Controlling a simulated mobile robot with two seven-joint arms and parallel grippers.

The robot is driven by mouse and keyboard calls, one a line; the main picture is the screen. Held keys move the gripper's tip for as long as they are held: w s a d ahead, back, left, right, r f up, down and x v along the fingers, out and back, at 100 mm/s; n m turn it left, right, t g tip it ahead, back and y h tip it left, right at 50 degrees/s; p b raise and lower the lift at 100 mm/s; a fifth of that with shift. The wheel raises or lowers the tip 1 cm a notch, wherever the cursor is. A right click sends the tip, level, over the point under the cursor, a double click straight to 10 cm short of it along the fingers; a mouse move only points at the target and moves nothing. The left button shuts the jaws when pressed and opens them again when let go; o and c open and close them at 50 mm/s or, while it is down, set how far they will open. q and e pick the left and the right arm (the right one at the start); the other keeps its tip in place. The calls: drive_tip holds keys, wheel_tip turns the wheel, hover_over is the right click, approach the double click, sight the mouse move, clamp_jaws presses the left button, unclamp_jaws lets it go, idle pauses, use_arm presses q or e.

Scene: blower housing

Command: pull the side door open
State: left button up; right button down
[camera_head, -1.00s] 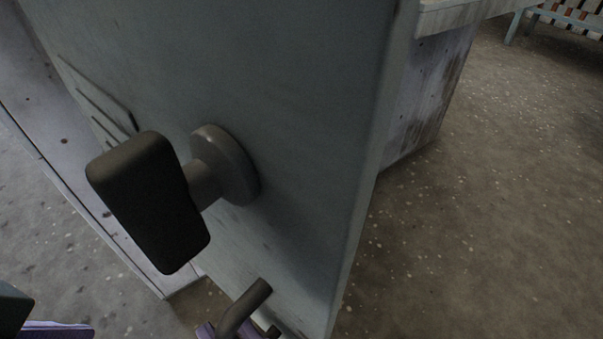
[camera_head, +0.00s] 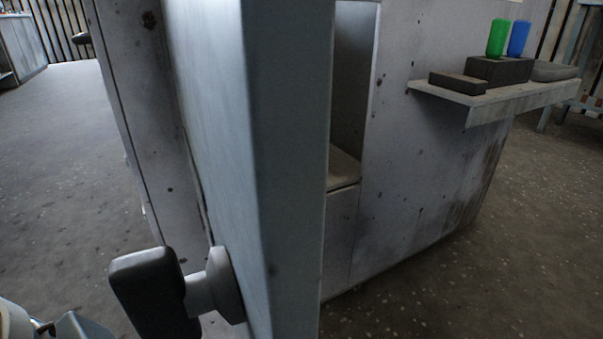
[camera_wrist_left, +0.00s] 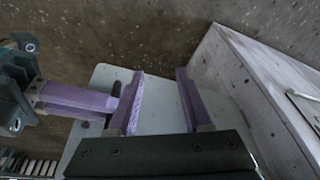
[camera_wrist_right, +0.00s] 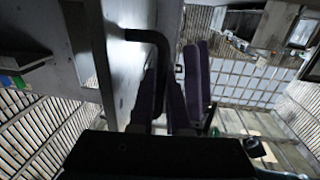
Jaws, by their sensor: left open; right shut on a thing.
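The side door (camera_head: 290,150) is a pale blue-grey panel, seen almost edge-on and standing out from the housing (camera_head: 415,190). A dark block-shaped knob (camera_head: 155,295) sits on a round base on its left face. In the right wrist view, a dark bent bar handle (camera_wrist_right: 147,36) comes off the door, and my right gripper (camera_wrist_right: 172,85) is shut on it. In the left wrist view, my left gripper (camera_wrist_left: 160,75) is open, its purple fingers in front of a pale panel (camera_wrist_left: 160,118). Neither gripper's fingers show in the head view.
A shelf (camera_head: 540,95) on the housing's right holds dark blocks (camera_head: 498,70), a green cup (camera_head: 497,38) and a blue cup (camera_head: 519,38). An opening (camera_head: 350,90) shows beside the door. Speckled floor is clear at left and lower right.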

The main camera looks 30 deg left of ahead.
drive_tip(key=shift+f, duration=0.1)
drive_tip(key=c, duration=1.2)
unclamp_jaws()
drive_tip(key=shift+o, duration=0.2)
drive_tip(key=p+v, duration=0.3)
drive_tip(key=v, duration=0.7)
drive_tip(key=shift+a, duration=0.1)
